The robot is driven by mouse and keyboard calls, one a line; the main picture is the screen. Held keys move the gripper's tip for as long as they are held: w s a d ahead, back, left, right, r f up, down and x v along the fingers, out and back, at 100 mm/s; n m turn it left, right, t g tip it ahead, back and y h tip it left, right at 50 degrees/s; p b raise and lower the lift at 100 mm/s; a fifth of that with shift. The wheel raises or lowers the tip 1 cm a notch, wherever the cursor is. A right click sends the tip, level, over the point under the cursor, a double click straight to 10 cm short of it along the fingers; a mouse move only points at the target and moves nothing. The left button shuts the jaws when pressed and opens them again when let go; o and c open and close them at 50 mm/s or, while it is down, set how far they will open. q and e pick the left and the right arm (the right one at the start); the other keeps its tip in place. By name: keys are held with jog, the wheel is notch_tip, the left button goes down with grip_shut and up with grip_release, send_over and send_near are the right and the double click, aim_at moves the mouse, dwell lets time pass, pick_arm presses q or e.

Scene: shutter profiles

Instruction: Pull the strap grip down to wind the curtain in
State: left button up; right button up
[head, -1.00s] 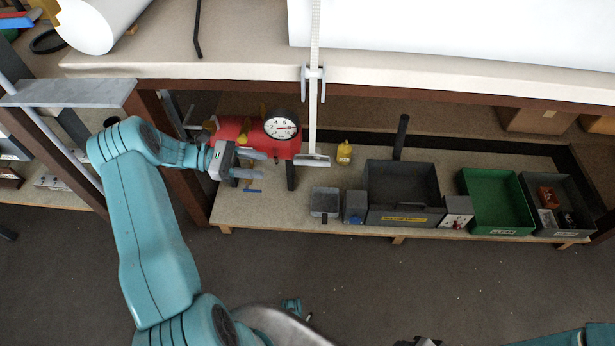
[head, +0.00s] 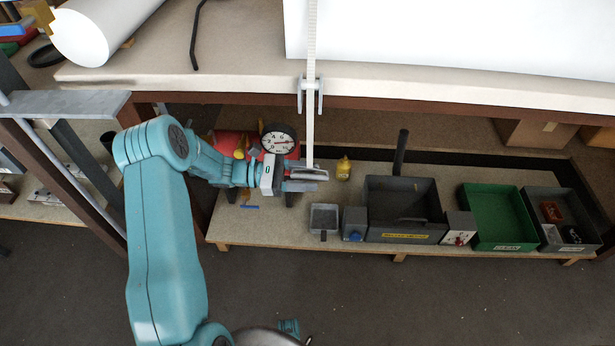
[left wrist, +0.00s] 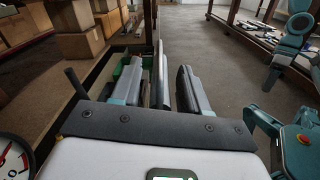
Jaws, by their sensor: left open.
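The strap (head: 311,110) is a pale band hanging past the bench's front edge through a grey bracket guide (head: 310,90). At its lower end is the strap grip (head: 311,173), a short grey bar above the lower shelf. My left gripper (head: 303,181) reaches it from the left, with its fingers at the grip and partly overlapping it. In the left wrist view the left gripper (left wrist: 162,88) is open, and a thin grey piece that looks like the strap grip (left wrist: 158,70) stands between the fingers. I cannot tell whether they touch it.
A red tank with a round gauge (head: 278,139) stands just behind my left gripper. A yellow bottle (head: 343,168), a dark bin (head: 405,228) and a green bin (head: 497,242) are on the shelf to the right. A large white panel (head: 450,40) lies on the bench.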

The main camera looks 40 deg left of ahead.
pick_arm(q)
jog(key=shift+w+d, duration=0.1)
jog(key=shift+d, duration=0.1)
jog(key=shift+c, duration=0.2)
grip_shut()
notch_tip(320, 180, down, 2)
jog(key=shift+f+b, duration=0.15)
jog(key=shift+b, duration=0.4)
jog(key=shift+o, duration=0.2)
grip_release()
jog(key=shift+a, duration=0.1)
